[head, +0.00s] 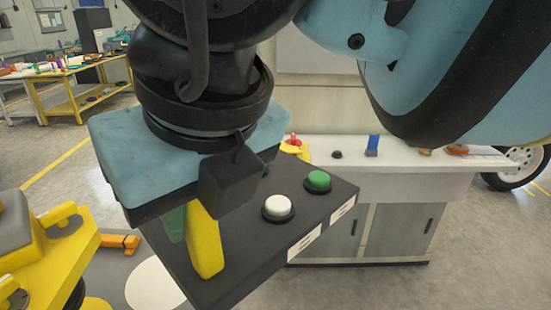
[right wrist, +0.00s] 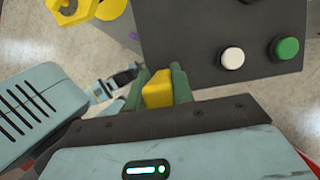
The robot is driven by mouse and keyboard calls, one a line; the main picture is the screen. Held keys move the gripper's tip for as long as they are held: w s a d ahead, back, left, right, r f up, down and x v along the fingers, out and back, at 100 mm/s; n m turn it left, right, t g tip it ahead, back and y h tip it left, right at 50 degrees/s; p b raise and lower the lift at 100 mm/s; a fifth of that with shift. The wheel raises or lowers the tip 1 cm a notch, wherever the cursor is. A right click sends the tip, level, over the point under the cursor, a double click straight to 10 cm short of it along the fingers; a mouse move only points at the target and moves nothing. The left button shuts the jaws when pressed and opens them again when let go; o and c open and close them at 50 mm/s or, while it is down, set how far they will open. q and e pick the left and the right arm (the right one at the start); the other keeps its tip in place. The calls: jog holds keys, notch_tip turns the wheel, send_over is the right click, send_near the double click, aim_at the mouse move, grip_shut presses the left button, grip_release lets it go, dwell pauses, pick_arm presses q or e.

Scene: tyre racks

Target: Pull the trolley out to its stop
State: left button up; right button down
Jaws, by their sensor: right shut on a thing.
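My right gripper (head: 192,238) comes down from above at the edge of a dark panel. It is shut on a yellow block-like grip (head: 206,245). In the right wrist view the green fingers of this gripper (right wrist: 157,82) stand on both sides of the yellow grip (right wrist: 157,92). What the grip is fixed to is partly hidden, and I cannot tell for certain which part is the trolley. The dark panel (head: 235,255) carries a white button (head: 278,207) and a green button (head: 318,180).
Yellow machinery (head: 60,255) stands close at the left, with an orange piece (head: 120,241) beside it. A white-topped cabinet (head: 400,225) with small objects stands behind the panel. A wheel (head: 517,168) is at the far right. A yellow-framed bench (head: 75,85) stands far left.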

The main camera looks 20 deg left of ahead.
jog(key=shift+s+a, duration=0.15)
jog(key=shift+s, duration=0.05)
dwell(0.3)
jog(key=c, duration=1.5)
grip_release()
jog(key=o, duration=0.3)
jog(key=shift+s+a, duration=0.1)
jog(key=shift+s, duration=0.05)
jog(key=shift+r, duration=0.1)
jog(key=v, duration=0.7)
jog(key=shift+d+r, duration=0.2)
jog(key=shift+r, duration=0.05)
